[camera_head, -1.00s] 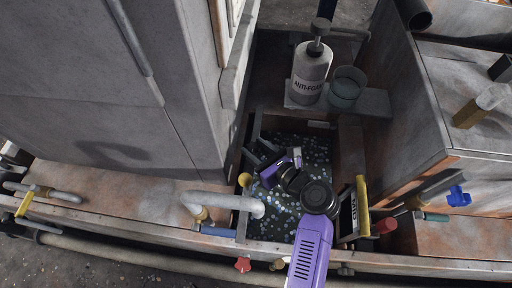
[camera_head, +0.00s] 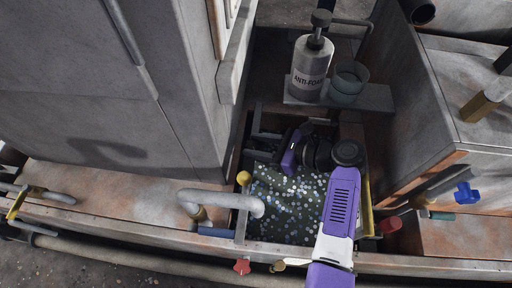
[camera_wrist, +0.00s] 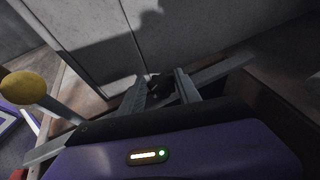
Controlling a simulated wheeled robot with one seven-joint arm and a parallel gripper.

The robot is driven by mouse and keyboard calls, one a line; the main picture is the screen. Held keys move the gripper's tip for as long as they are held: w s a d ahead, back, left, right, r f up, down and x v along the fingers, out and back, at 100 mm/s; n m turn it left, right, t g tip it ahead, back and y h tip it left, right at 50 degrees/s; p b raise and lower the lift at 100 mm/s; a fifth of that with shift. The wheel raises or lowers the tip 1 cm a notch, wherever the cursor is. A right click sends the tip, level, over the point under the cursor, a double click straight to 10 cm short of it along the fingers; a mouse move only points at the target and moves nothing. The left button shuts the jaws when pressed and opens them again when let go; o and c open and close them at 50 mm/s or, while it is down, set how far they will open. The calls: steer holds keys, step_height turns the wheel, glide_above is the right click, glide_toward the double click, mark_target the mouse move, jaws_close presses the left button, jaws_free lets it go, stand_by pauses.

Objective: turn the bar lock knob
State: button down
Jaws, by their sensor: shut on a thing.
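A small dark knob (camera_wrist: 160,88) shows between my gripper's fingertips (camera_wrist: 160,92) in the wrist view, which I take to be the bar lock knob. The fingers are shut on it. Behind them a grey bar (camera_wrist: 228,70) runs at a slant. In the head view my gripper (camera_head: 264,145) points left over the far end of the screen box, close to the cabinet wall. The knob cannot be made out there, and its turn angle is unclear.
A yellow ball (camera_head: 243,178) tops a lever at the left; it also shows in the wrist view (camera_wrist: 25,88). A bent grey pipe (camera_head: 215,199) reaches over the speckled screen bed (camera_head: 285,205). A white ANTI-FOAM bottle (camera_head: 310,68) and a glass beaker (camera_head: 348,84) stand behind.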

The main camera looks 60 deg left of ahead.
steer(key=n+g+h+b, duration=0.1)
steer(key=b, duration=0.1)
steer(key=n+g+h+b, duration=0.1)
steer(key=b, duration=0.1)
steer(key=shift+w+a+f+n+g, duration=0.15)
steer(key=shift+f+n+g, duration=0.15)
steer(key=shift+n, duration=0.1)
steer(key=shift+r+n+h+b, duration=0.1)
steer(key=shift+n+h+b, duration=0.25)
steer(key=shift+b, duration=0.4)
steer(key=shift+r+n+g+h+b, duration=0.1)
steer(key=shift+n+g+h+b, duration=0.2)
steer(key=shift+h+b, duration=0.1)
steer(key=c, duration=0.9)
jaws_free()
steer(key=shift+o, duration=0.2)
steer(key=shift+r+y+p, duration=0.2)
steer(key=shift+y+p, duration=0.05)
steer(key=shift+p, duration=0.25)
